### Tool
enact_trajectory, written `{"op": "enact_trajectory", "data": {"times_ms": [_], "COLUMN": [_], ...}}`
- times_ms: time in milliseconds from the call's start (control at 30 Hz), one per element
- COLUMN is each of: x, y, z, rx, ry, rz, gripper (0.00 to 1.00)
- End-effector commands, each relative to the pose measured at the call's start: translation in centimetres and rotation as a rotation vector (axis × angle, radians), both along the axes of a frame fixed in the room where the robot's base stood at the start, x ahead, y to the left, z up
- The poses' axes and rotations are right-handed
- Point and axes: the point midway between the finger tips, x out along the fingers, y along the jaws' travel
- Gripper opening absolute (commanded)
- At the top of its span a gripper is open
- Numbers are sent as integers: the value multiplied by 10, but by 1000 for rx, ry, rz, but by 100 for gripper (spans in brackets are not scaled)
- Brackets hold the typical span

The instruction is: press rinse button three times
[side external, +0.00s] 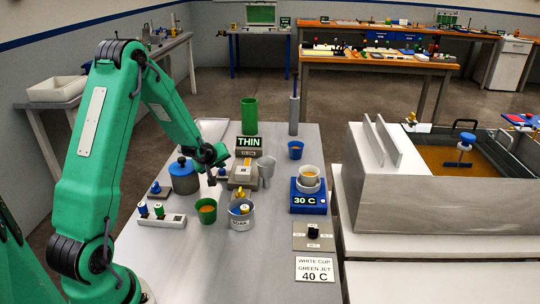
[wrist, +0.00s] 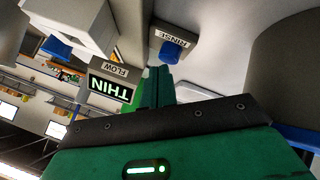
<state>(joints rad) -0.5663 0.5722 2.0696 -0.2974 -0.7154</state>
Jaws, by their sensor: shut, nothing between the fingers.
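The rinse button (wrist: 172,50) is a blue cap on a small grey base labelled RINSE, seen upside down near the top of the wrist view. My gripper (wrist: 160,82) is shut and empty, with its green fingers pointing up the picture just below the button's base. I cannot tell whether the tip touches the button.
The THIN display (side external: 249,143) stands behind and right of my gripper. A blue-lidded pot (side external: 184,181) is close on the left.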

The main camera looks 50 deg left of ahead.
Motion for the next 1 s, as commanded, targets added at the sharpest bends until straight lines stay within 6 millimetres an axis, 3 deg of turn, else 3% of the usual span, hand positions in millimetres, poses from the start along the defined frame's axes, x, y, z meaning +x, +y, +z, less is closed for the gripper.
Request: {"op": "enact_trajectory", "data": {"times_ms": [1000], "x": [0], "y": [0], "z": [-9], "rx": [-1], "ry": [1], "rz": [0], "gripper": [0]}}
